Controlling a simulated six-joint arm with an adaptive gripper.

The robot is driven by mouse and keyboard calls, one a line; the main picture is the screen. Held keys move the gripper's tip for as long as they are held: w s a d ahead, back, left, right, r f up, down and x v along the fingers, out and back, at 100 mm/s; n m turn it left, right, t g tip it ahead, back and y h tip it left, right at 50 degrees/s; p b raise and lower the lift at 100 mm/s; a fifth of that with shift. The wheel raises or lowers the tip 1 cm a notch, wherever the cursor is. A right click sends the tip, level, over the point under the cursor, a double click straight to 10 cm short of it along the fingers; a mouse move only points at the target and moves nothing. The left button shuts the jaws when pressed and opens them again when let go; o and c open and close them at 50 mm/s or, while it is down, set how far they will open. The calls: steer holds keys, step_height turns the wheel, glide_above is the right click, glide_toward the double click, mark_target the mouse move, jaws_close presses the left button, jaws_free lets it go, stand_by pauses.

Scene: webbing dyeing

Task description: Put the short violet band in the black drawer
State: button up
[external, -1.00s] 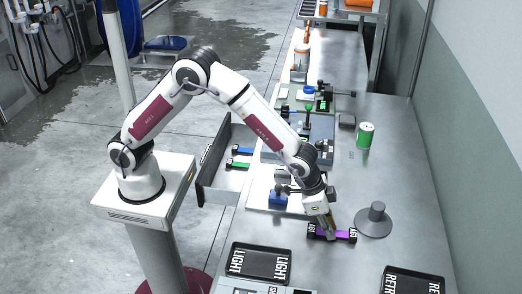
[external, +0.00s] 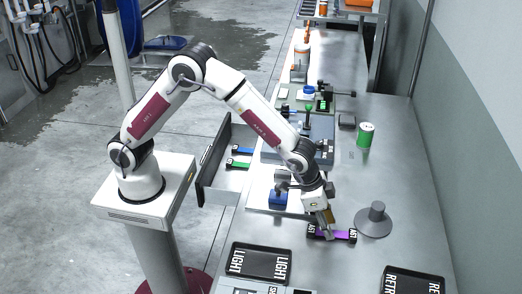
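The short violet band (external: 341,234) lies on the metal table in front of my arm, with black labelled ends. My gripper (external: 328,233) points down with its fingertips at the left part of the band. Whether the fingers are closed on it is too small to tell. A drawer with a dark front (external: 207,172) stands open at the left side of the table. A blue band (external: 242,150) and a green band (external: 238,164) lie inside it.
A grey round-based stand (external: 375,222) is just right of the band. Black trays labelled LIGHT (external: 259,262) and RETR (external: 413,283) lie toward the front.

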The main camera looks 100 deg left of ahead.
steer(key=v, duration=1)
steer(key=shift+r, duration=0.25)
steer(key=shift+s, duration=0.15)
steer(key=s+a+r, duration=0.2)
steer(key=s+r, duration=0.4)
steer(key=s, duration=0.3)
steer(key=s+a+r, duration=0.3)
steer(key=s+r, duration=0.2)
steer(key=s, duration=0.3)
steer(key=s+a+t, duration=0.1)
steer(key=s+a, duration=0.1)
steer(key=s, duration=1.7)
steer(key=shift+f, duration=0.25)
steer(key=shift+o, duration=0.4)
